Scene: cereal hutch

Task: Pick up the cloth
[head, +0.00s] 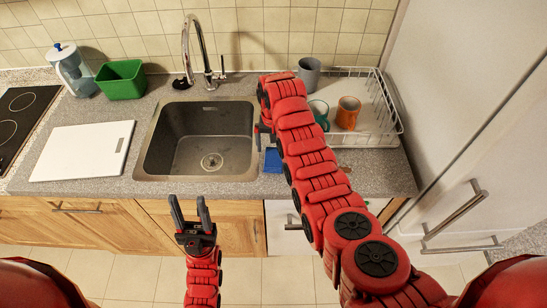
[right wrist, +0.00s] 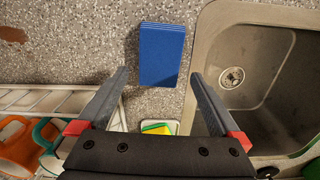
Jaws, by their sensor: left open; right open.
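The cloth (right wrist: 162,50) is blue, folded into a flat rectangle, and lies on the grey counter just beside the sink. In the head view only part of the cloth (head: 273,160) shows, beside my right arm. My right gripper (right wrist: 159,76) is open and empty, pointing down over the counter, with the cloth showing between and beyond its fingertips. In the head view my right gripper (head: 262,132) is partly hidden by its own arm. My left gripper (head: 189,200) is open and empty, in front of the counter below the sink.
The sink (head: 210,150) is left of the cloth. A dish rack (head: 385,140) with an orange mug (head: 348,113), a green mug (head: 319,113) and a grey cup (head: 309,75) stands right. A sponge (right wrist: 157,129) sits near my right gripper. A white board (head: 84,151) lies left.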

